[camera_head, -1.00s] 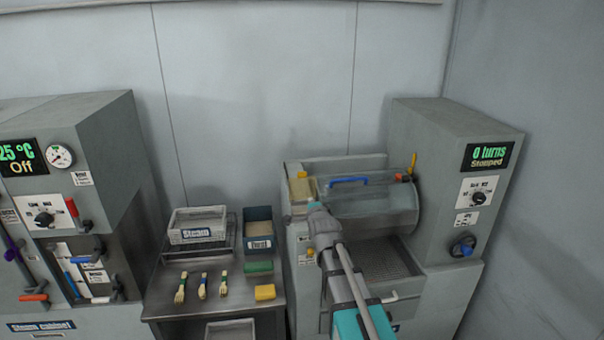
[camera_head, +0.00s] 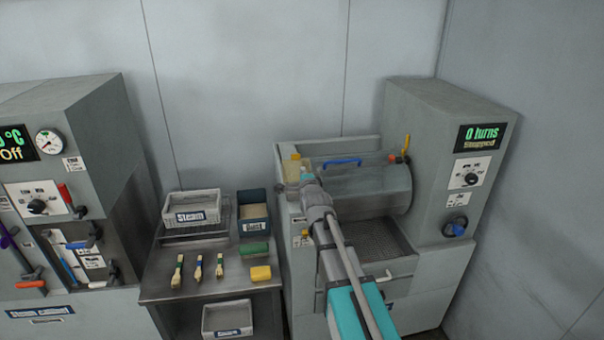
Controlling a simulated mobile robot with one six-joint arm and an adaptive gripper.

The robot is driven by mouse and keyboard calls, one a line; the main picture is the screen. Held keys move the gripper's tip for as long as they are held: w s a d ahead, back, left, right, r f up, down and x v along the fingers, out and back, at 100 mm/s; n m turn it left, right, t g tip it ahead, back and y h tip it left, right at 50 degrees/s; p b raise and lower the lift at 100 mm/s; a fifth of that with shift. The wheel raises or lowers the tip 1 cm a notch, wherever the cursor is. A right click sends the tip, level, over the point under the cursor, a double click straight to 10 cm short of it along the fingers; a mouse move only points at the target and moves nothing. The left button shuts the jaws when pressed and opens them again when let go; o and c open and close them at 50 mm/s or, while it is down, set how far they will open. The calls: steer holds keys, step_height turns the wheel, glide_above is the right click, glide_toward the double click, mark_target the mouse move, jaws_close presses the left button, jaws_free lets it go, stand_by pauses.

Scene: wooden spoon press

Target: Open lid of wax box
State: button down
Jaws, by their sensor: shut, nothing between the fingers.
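A small cream-yellow box with a yellow knob on top (camera_head: 292,170) sits at the left end of the press, beside the clear drum; it seems to be the wax box, though I can read no label on it. Its top appears in place, but it is small and partly covered by my gripper. My gripper (camera_head: 307,177) is shut and empty, close to the box's right front side. I cannot tell whether they touch. My arm covers part of the press front.
The clear drum (camera_head: 365,188) with a blue handle (camera_head: 342,162) is just right of my gripper. The control housing (camera_head: 445,150) reads "0 turns". A steel table (camera_head: 155,290) at left holds brushes, labelled bins and yellow and green blocks. A steam cabinet (camera_head: 70,180) stands far left.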

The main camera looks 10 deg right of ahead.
mark_target(297, 157)
steer(key=w, duration=1.2)
steer(key=shift+w+f, duration=0.15)
steer(key=shift+f, duration=0.1)
